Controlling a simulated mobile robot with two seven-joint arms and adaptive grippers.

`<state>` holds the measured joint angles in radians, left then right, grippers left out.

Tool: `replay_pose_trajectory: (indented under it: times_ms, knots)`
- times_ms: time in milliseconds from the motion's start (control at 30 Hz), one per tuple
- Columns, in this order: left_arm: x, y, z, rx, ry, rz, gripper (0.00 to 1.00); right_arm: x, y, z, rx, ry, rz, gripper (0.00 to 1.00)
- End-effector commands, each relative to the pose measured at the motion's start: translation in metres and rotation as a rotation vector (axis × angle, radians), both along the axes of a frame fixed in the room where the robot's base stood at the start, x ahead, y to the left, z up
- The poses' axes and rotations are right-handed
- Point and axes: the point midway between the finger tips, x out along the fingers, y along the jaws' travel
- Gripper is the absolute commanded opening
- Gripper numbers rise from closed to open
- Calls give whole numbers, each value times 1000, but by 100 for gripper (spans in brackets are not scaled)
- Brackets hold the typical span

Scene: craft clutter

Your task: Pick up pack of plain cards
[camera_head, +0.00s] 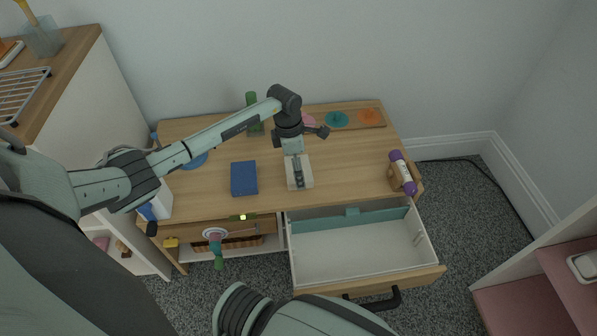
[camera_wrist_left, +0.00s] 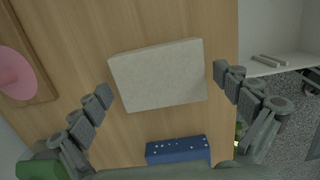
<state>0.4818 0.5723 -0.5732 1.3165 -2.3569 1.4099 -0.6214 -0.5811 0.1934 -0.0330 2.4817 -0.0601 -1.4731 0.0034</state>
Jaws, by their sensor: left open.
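The pack of plain cards seems to be the plain off-white box (camera_wrist_left: 160,76), lying flat on the wooden desktop; it also shows in the head view (camera_head: 306,178), partly hidden by my gripper. My left gripper (camera_wrist_left: 163,86) is open above it, with one finger on each side of the pack and a visible gap on both sides. In the head view my left gripper (camera_head: 297,172) reaches down over the pack. I cannot tell its exact height above it. My right gripper is out of view.
A blue box (camera_head: 244,179) lies left of the pack. A wooden tray (camera_head: 371,118) with coloured discs is at the back. A purple-ended roll (camera_head: 402,172) is on the right. The open, empty-looking drawer (camera_head: 350,250) juts out in front. A green object (camera_head: 252,100) stands at the back.

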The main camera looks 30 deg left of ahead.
Motion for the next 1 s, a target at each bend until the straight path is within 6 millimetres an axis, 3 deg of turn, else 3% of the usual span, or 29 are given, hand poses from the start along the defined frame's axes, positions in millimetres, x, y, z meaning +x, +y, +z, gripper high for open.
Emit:
replay_pose_trajectory:
  times_ms: [233, 600, 1000]
  knots:
    - [0, 0, -1, -1, -1, 0, 100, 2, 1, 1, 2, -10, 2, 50]
    - [0, 0, -1, 0, 0, 0, 54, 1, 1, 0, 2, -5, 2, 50]
    - [1, 0, 7, 0, -1, -1, 54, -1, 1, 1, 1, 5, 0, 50]
